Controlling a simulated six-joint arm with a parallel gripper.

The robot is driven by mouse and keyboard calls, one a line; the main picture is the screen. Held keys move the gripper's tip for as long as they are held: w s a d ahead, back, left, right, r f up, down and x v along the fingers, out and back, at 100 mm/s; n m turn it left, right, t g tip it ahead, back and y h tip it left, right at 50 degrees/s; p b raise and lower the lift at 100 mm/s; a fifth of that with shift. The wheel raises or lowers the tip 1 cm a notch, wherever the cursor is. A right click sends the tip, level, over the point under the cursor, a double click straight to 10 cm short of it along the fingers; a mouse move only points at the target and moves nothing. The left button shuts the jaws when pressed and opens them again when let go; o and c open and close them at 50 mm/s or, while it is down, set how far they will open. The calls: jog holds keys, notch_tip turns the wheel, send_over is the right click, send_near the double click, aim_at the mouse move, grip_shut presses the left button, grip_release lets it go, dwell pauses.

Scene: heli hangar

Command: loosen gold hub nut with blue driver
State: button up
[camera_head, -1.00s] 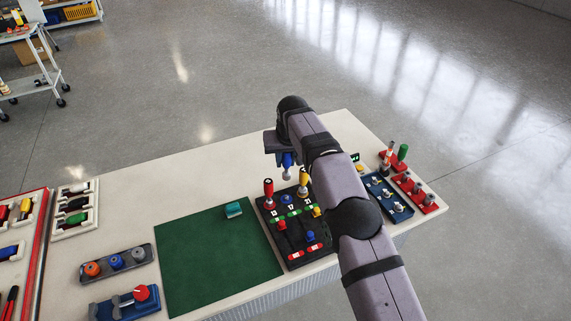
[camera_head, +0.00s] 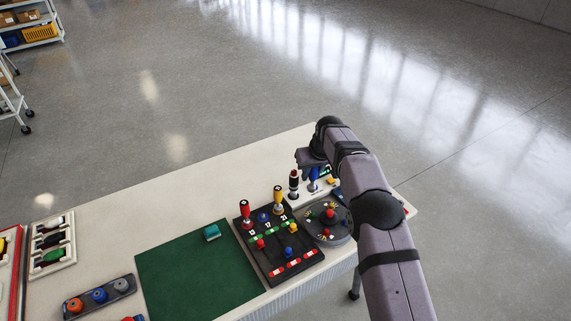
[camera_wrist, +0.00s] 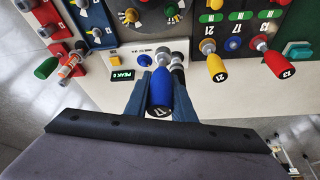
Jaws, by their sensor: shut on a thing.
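The blue driver (camera_wrist: 159,92), marked 17, is in my gripper (camera_wrist: 160,102). The fingers lie on both sides of its handle, and its metal shank points away from me. In the head view the blue driver (camera_head: 313,180) hangs below my gripper (camera_head: 313,165), beside a black, white and red upright tool (camera_head: 294,183). A grey round disc (camera_head: 340,237) with a red knob and small coloured parts stands in front of it. The disc's edge also shows in the wrist view (camera_wrist: 152,12). I cannot tell which part is the gold hub nut.
A black board (camera_head: 275,265) holds an upright red driver (camera_head: 245,214) and yellow driver (camera_head: 278,199). A pale unit with a "PEAK 0" display (camera_wrist: 122,75) and yellow button (camera_wrist: 113,61) lies beside the blue driver. The green mat (camera_head: 190,275) is mostly clear, bearing a teal block (camera_head: 211,233).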

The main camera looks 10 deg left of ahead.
jog(key=w+d+f+p, duration=0.1)
jog(key=d+p, duration=0.1)
jog(key=d, duration=0.5)
jog(key=shift+w+f, duration=0.2)
jog(key=shift+f, duration=0.15)
jog(key=shift+f+b, duration=1.1)
jog(key=shift+f, duration=1.1)
jog(key=shift+b, duration=0.35)
jog(key=shift+f+b, duration=0.8)
jog(key=shift+f, duration=0.25)
